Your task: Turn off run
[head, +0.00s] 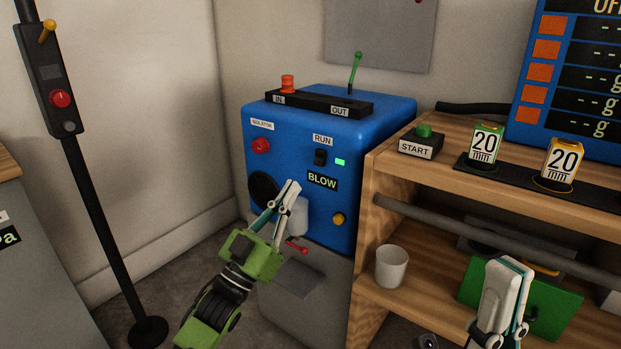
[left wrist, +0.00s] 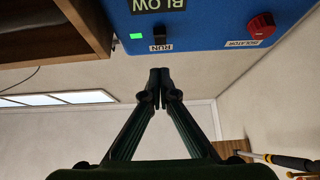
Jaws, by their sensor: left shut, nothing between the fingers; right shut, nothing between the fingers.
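The blue machine (head: 290,170) stands in the corner. Its front bears a black RUN switch (head: 320,157) below the RUN label, with a lit green lamp (head: 340,162) to the right of it. The switch also shows upside down in the left wrist view (left wrist: 161,38), with the green lamp (left wrist: 136,37) beside it. My left gripper (head: 293,187) is shut and empty, in front of the machine's lower front, below and left of the switch. In the left wrist view its closed fingertips (left wrist: 158,72) are apart from the switch. My right gripper (head: 511,268) is shut and empty at the shelf's front.
A red isolator knob (head: 261,145) is left of the switch, and a yellow knob (head: 339,219) is lower right. The wooden shelf (head: 440,160) stands right of the machine, with a START box (head: 421,146) on top and a white cup (head: 391,266) below. A black post (head: 95,200) stands left.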

